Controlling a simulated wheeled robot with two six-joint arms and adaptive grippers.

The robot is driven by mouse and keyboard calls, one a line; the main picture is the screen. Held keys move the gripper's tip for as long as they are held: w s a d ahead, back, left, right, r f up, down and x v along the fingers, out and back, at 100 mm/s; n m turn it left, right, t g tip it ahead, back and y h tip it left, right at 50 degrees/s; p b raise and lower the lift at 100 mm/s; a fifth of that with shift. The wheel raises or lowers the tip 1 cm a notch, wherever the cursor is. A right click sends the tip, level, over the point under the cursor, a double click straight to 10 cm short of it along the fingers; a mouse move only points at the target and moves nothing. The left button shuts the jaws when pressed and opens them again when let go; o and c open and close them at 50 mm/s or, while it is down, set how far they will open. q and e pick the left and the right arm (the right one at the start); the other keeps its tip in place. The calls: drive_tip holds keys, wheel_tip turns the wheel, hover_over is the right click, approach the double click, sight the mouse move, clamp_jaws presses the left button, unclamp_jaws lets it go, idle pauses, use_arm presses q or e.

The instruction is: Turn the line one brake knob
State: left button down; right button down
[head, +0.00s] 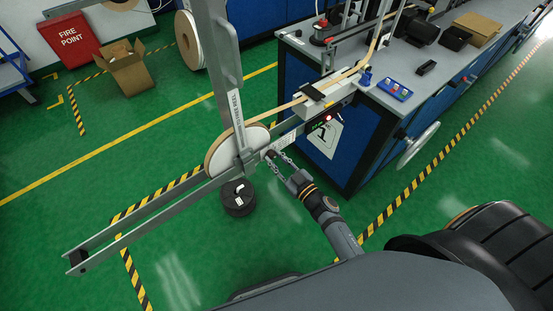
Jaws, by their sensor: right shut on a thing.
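The payoff stand holds a large tape reel (223,152) with a pale face on a grey steel frame (150,215). A small dark knob (269,154) sits at the reel's hub, by the upright post, and is mostly hidden by my fingers. I take it to be the line one brake knob. My right gripper (274,157) reaches up from the lower right and is shut on this knob. Its turn angle is too small to read. My left gripper is not in view.
A blue bench (330,150) with a grey top stands right of the stand, with a lit red button (328,118) near its corner. A black spool (238,198) is on the floor below the reel. An open cardboard box (127,72) is at the back left. Green floor is free at left.

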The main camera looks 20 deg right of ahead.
drive_tip(key=n, duration=0.3)
drive_tip(key=shift+n, duration=0.3)
drive_tip(key=n, duration=0.3)
drive_tip(key=shift+n, duration=0.3)
drive_tip(key=n, duration=0.4)
drive_tip(key=shift+d+n, duration=0.1)
drive_tip(key=shift+n, duration=0.2)
drive_tip(key=n+b, duration=0.1)
drive_tip(key=n, duration=0.3)
drive_tip(key=shift+n, duration=0.3)
drive_tip(key=c, duration=1.1)
unclamp_jaws()
